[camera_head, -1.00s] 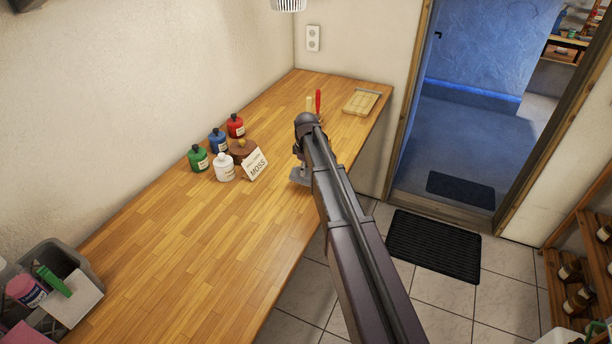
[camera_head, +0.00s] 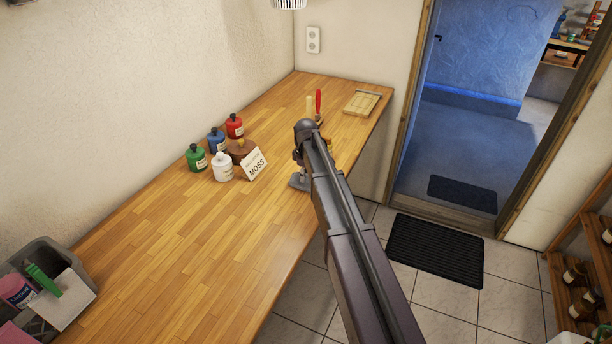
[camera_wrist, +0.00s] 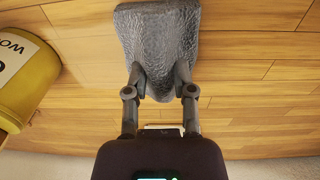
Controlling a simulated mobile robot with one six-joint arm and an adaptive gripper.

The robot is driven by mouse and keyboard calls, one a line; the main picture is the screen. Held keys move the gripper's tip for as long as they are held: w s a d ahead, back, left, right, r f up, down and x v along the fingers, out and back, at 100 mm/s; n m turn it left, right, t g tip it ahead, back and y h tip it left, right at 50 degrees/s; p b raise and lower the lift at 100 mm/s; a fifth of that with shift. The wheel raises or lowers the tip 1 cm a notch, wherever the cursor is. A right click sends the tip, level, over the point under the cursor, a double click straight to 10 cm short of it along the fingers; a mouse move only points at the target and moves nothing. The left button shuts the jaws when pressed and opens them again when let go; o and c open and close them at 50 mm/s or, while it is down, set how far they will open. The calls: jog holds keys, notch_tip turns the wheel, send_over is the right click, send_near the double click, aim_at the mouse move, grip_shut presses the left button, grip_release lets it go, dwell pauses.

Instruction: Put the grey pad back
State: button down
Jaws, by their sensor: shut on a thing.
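The grey pad (camera_wrist: 158,35) has a rough, wrinkled surface and fills the top middle of the wrist view. My gripper (camera_wrist: 161,84) is shut on its near end, one finger on each side. In the head view the pad (camera_head: 298,182) shows low over the right edge of the wooden worktop (camera_head: 190,250). My arm hides most of my gripper there. I cannot tell whether the pad touches the wood.
A yellow container (camera_wrist: 22,75) with a white label is left of my gripper in the wrist view. Green (camera_head: 196,157), blue, red and white bottles stand by a MOSS card (camera_head: 254,163). A grey bin (camera_head: 42,262) is at lower left. The front worktop is clear.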

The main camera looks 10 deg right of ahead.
jog(key=shift+c, duration=2.2)
grip_release()
notch_tip(320, 180, up, 12)
jog(key=p, duration=1.2)
jog(key=shift+s, duration=0.3)
jog(key=s+m, duration=1)
jog(key=s, duration=1.8)
jog(key=shift+s+d+m+g, duration=0.15)
jog(key=shift+d+m+g, duration=0.15)
jog(key=shift+m, duration=0.1)
